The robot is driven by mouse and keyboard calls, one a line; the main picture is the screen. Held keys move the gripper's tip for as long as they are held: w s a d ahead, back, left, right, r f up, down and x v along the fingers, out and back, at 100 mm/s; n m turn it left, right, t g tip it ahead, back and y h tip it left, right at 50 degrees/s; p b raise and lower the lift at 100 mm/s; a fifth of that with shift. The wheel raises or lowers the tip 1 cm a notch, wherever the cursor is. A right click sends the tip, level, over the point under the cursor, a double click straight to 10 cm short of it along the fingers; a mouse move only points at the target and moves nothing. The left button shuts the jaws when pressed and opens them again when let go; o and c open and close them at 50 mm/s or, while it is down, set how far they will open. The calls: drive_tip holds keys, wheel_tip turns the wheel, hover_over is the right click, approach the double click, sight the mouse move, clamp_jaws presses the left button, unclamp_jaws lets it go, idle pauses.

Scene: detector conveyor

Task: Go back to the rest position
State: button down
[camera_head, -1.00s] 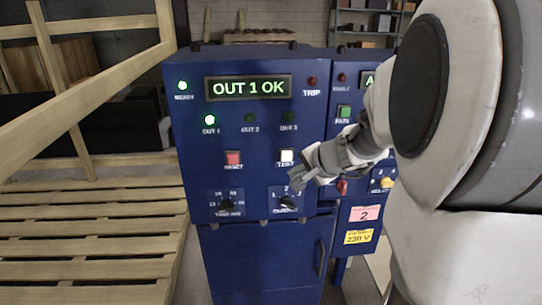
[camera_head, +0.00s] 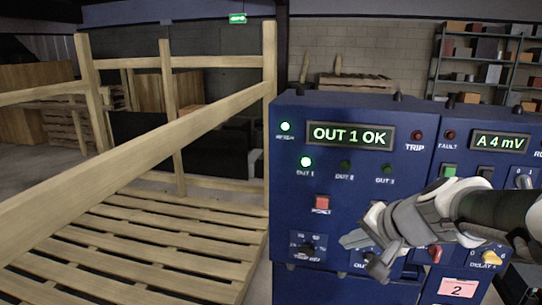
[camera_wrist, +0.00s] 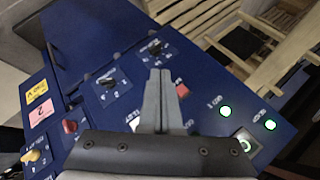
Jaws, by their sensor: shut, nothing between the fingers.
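My gripper (camera_head: 366,256) is in front of the lower right part of a blue control cabinet (camera_head: 300,225). Its fingers are shut with nothing between them, and it covers part of the lower knob and the button above it. In the wrist view the shut fingers (camera_wrist: 157,100) point across the tilted panel. The display (camera_head: 350,135) reads "OUT 1 OK". The READY and OUT 1 lamps (camera_head: 305,161) are lit green; TRIP is dark red. A red RESET button (camera_head: 322,203) and a rotary knob (camera_head: 306,250) show left of my gripper.
A second panel at right has a display (camera_head: 500,142) reading "A 4 mV", a green button (camera_head: 450,171) and a yellow knob (camera_head: 491,258). A wooden pallet frame (camera_head: 150,235) stands close at the left. Shelving with boxes (camera_head: 480,50) is behind.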

drive_tip(key=s+a+n+g+h, duration=0.2)
drive_tip(key=s+n, duration=0.6)
drive_tip(key=s, duration=0.8)
drive_tip(key=shift+s+a+g+h, duration=0.15)
drive_tip(key=shift+a+g+h, duration=0.15)
drive_tip(key=shift+a+h, duration=0.4)
drive_tip(key=shift+d+f, duration=0.1)
